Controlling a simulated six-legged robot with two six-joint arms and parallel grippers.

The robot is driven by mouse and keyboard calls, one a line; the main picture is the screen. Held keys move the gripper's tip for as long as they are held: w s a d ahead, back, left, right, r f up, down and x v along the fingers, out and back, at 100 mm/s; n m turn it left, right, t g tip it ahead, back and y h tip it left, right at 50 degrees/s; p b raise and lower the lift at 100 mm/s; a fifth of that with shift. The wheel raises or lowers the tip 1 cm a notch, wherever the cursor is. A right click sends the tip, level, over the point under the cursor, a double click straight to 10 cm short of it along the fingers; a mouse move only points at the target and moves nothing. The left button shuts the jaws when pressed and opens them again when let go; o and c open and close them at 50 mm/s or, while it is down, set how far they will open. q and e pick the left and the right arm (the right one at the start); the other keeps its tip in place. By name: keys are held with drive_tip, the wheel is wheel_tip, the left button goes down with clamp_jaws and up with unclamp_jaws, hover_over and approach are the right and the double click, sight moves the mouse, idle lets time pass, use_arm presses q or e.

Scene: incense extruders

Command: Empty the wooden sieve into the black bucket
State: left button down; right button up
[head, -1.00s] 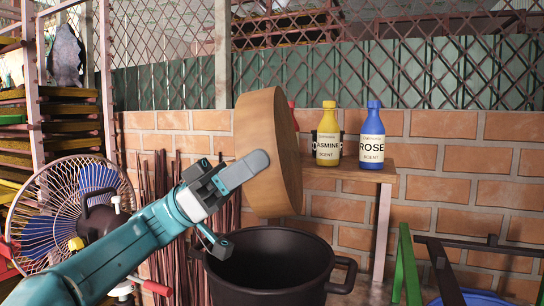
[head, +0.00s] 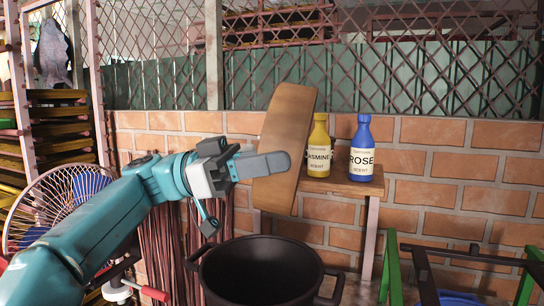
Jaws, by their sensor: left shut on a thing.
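The wooden sieve (head: 285,122) is held up on its side, its round wooden wall towards me and leaning to the right at the top. My left gripper (head: 265,165) is shut on the sieve's near wall. The sieve's inside is turned away, so I cannot see whether anything is in it. My right gripper is not in view.
A yellow jasmine bottle (head: 319,150) and a blue rose bottle (head: 362,152) stand on a wooden shelf (head: 340,184) just right of the sieve. A fan (head: 62,205) stands at left. Green and black frames (head: 455,260) are at lower right. A brick wall (head: 440,165) is behind.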

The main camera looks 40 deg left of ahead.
use_arm(q)
drive_tip(key=shift+w+d+r+y+p, duration=0.2)
drive_tip(key=shift+d+r+y+p, duration=0.15)
drive_tip(key=shift+d+y, duration=0.25)
drive_tip(key=shift+w+d+f+g+y, duration=0.15)
drive_tip(key=shift+d+f+g+y, duration=0.1)
drive_tip(key=shift+f+g+y, duration=0.25)
drive_tip(key=w+d+f+g+y+p, duration=0.2)
drive_tip(key=d+f+g+y+p, duration=0.3)
drive_tip(key=f+y+p, duration=0.65)
drive_tip(key=shift+y, duration=0.45)
wheel_tip(320, 180, up, 5)
drive_tip(key=p, duration=0.5)
drive_tip(key=shift+w, duration=0.1)
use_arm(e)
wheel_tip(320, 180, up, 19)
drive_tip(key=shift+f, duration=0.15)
